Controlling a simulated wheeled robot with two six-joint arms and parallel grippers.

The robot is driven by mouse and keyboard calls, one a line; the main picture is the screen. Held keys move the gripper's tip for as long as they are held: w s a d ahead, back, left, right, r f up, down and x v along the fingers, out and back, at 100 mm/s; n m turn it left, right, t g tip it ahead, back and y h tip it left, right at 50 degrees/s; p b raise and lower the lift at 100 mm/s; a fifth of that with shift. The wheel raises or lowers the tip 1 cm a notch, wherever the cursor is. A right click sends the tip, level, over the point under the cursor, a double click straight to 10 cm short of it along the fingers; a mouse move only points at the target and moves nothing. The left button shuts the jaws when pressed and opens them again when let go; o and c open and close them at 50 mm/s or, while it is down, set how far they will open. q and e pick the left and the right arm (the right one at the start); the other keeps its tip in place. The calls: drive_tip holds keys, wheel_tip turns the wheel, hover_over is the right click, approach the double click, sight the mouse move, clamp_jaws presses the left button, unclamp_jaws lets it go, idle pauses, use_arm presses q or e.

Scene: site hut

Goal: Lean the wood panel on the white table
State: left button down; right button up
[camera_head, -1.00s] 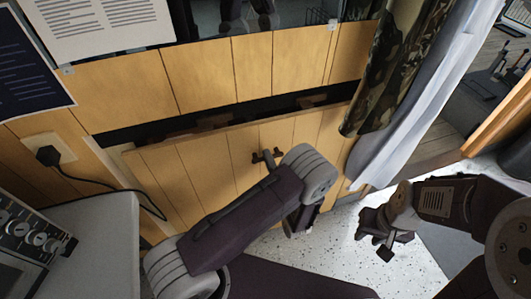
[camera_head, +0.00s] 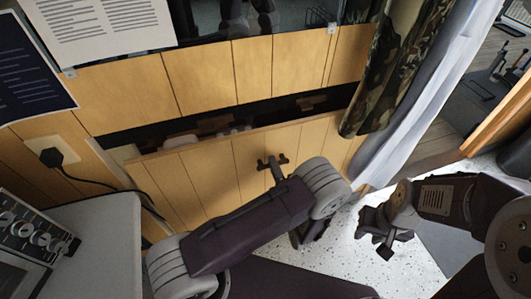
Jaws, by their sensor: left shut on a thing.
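The wood panel (camera_head: 205,181) is a wide, yellow-brown planked board in front of the wall. It stands tilted, its top edge out from the wall, with a dark gap behind it. My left gripper (camera_head: 272,163) is at the panel's face, shut on it; my own arm covers much of the gripper and the panel's lower right. My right gripper (camera_head: 384,232) is over the speckled floor, apart from the panel, with its fingers seemingly spread and empty. A pale surface at the lower left looks like the white table (camera_head: 100,222), only partly in view.
A device with knobs (camera_head: 30,240) stands on the pale surface. A plug with a black cable (camera_head: 75,178) runs from the wall socket behind it. A camouflage curtain (camera_head: 385,75) and a white cloth (camera_head: 425,95) hang at the right. Speckled floor (camera_head: 345,255) is clear between the arms.

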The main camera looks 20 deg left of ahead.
use_arm(q)
drive_tip(key=shift+s+d+r, duration=0.25)
drive_tip(key=shift+s+d, duration=0.1)
drive_tip(key=shift+d, duration=0.05)
drive_tip(key=shift+s+d+r+p, duration=0.2)
drive_tip(key=shift+s+d+p, duration=0.1)
drive_tip(key=shift+s+d, duration=0.35)
drive_tip(key=shift+s+d+r+p, duration=0.15)
drive_tip(key=shift+s+d+p, duration=0.1)
drive_tip(key=shift+s+d, duration=0.35)
drive_tip(key=shift+w+d, duration=0.1)
drive_tip(key=shift+w, duration=0.05)
